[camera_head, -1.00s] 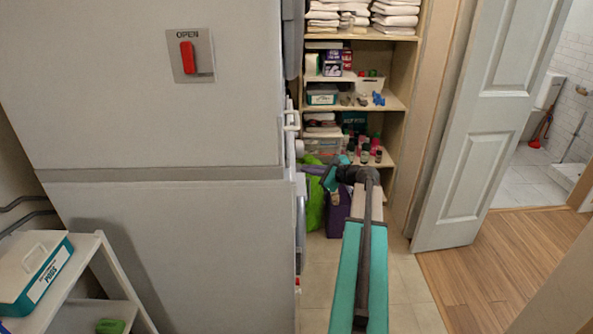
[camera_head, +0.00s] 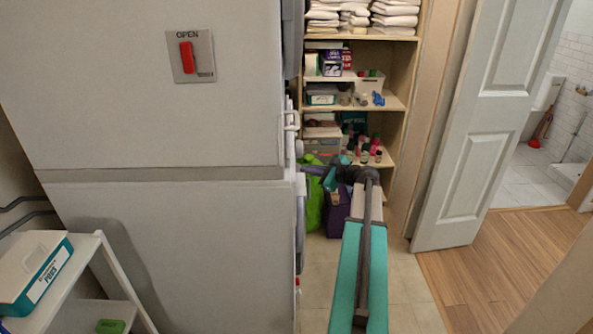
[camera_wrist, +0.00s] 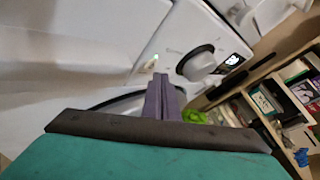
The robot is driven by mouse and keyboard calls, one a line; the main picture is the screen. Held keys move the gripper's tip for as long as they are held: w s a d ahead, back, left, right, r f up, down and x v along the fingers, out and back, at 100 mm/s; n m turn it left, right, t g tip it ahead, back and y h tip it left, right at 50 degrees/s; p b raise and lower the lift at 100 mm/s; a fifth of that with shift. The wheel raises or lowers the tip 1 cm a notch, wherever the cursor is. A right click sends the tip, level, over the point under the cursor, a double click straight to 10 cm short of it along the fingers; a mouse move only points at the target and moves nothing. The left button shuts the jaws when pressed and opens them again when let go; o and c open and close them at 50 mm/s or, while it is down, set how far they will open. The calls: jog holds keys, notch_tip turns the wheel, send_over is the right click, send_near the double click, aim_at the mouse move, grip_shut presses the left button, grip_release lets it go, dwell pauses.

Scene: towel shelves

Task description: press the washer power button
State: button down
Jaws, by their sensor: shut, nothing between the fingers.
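The washer's white front (camera_wrist: 60,50) fills the upper left of the wrist view, tilted. My gripper (camera_wrist: 161,80) is shut and empty. Its fingertips appear just below and beside the lit button; whether they touch the panel I cannot tell. In the head view my gripper (camera_head: 311,171) is beside the front edge of the stacked white machines (camera_head: 180,240), whose front face is seen almost edge-on.
A red lever marked OPEN (camera_head: 187,57) is on the stack's side. Wooden shelves (camera_head: 400,100) with towels and bottles stand behind. A white cart (camera_head: 95,250) is at left, an open door (camera_head: 475,130) at right.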

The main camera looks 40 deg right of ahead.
jog(key=shift+w+a, duration=0.1)
jog(key=shift+a, duration=0.05)
jog(key=shift+w+a, duration=0.15)
jog(key=shift+a, duration=0.05)
dwell(0.3)
jog(key=shift+w+a, duration=0.15)
dwell(0.9)
jog(key=shift+p, duration=0.3)
jog(key=shift+s+d, duration=0.4)
jog(key=shift+d, duration=0.05)
jog(key=shift+d, duration=0.1)
jog(key=s+d, duration=0.4)
jog(key=shift+d+p, duration=0.2)
jog(key=shift+p, duration=0.2)
dwell(0.4)
dwell(0.5)
